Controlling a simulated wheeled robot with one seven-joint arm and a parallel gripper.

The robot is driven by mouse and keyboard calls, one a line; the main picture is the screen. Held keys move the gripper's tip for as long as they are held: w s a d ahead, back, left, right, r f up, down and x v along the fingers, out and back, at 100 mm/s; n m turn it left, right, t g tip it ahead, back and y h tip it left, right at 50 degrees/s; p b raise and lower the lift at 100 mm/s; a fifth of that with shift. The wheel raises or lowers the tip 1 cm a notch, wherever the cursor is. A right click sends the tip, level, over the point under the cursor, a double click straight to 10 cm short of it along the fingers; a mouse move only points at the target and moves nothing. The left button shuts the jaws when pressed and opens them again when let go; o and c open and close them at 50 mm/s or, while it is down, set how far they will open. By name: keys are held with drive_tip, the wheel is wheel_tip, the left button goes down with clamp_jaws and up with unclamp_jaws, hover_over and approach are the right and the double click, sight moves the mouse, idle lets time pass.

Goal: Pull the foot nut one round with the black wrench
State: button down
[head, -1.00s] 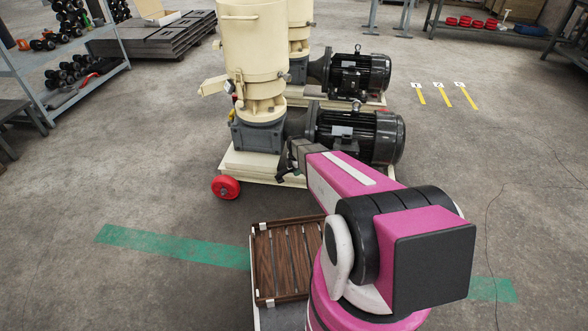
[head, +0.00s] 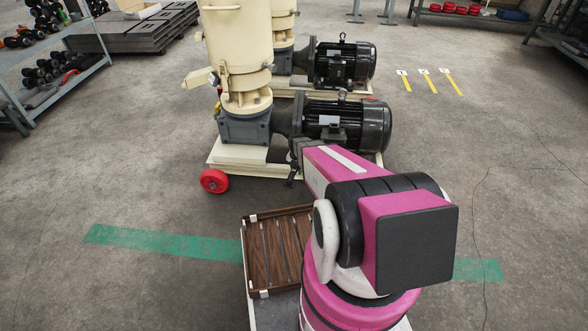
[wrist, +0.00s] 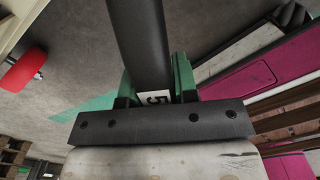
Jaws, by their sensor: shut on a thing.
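The black wrench (wrist: 140,45) is a dark bar running up out of the top of the wrist view, with a white label marked 5 near my grip. My gripper (wrist: 154,80) is shut on it, one green finger on each side. In the head view my gripper (head: 294,168) is low beside the front edge of the nearer pellet mill's cream base (head: 235,155). A short dark part hangs below it there. The wrench's far end is out of the wrist view. I cannot make out the foot nut in either view.
A red wheel (head: 214,181) sits at the base's left corner and also shows in the wrist view (wrist: 22,72). A black motor (head: 348,125) stands above the base. A brown slatted tray (head: 250,275) is beside my arm. Floor to the left is clear.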

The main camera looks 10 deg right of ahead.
drive_tip(key=shift+d+f, duration=0.1)
idle(0.6)
drive_tip(key=shift+s+f, duration=0.1)
drive_tip(key=shift+f, duration=0.75)
drive_tip(key=shift+f, duration=0.45)
idle(0.3)
drive_tip(key=shift+f, duration=0.45)
idle(0.3)
drive_tip(key=shift+f, duration=0.75)
